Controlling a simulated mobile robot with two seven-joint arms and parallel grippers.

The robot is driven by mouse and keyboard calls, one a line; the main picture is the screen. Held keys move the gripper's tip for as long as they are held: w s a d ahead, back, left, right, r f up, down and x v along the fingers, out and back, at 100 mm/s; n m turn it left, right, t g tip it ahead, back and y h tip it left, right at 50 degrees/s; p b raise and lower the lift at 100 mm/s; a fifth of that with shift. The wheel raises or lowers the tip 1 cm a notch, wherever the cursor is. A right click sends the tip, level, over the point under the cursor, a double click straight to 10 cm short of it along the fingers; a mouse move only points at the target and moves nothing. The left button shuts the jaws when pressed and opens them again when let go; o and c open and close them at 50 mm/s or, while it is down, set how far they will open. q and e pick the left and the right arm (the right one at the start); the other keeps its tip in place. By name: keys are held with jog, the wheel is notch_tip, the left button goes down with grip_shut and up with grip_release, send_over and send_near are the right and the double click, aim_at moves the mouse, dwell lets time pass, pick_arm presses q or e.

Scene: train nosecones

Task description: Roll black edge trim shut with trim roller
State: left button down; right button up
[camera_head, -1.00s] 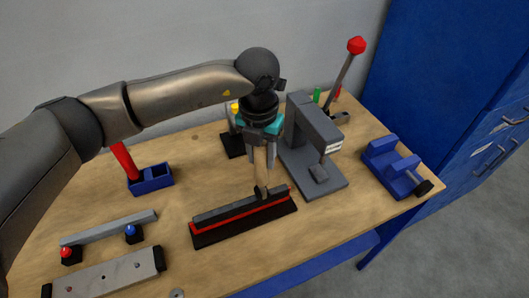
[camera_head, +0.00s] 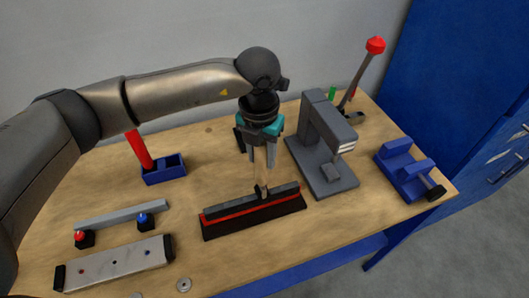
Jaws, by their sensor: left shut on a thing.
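The black edge trim (camera_head: 228,208) lies along a red strip (camera_head: 232,216) on a dark base at the front middle of the table. My left gripper (camera_head: 264,165) points down over it, shut on the wooden handle of the trim roller (camera_head: 261,182). The roller's lower end is at the top of the trim, right of its middle; whether it presses on it I cannot tell. My right gripper is not in view.
A blue vise (camera_head: 404,170) is at the right edge. A blue bin (camera_head: 164,170), grey bar (camera_head: 122,215) and metal plate (camera_head: 115,262) are left.

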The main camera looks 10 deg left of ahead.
pick_arm(q)
jog(key=shift+s+a, duration=0.4)
jog(key=shift+a, duration=0.2)
jog(key=shift+s+a, duration=0.35)
jog(key=shift+a, duration=0.25)
jog(key=shift+a, duration=0.15)
jog(key=shift+s+a, duration=0.7)
jog(key=shift+a, duration=0.3)
jog(key=shift+s+a, duration=0.1)
jog(key=shift+a, duration=0.05)
jog(key=shift+s+a, duration=0.35)
jog(key=shift+a, duration=0.2)
jog(key=shift+s+a, duration=0.3)
jog(key=shift+a, duration=0.3)
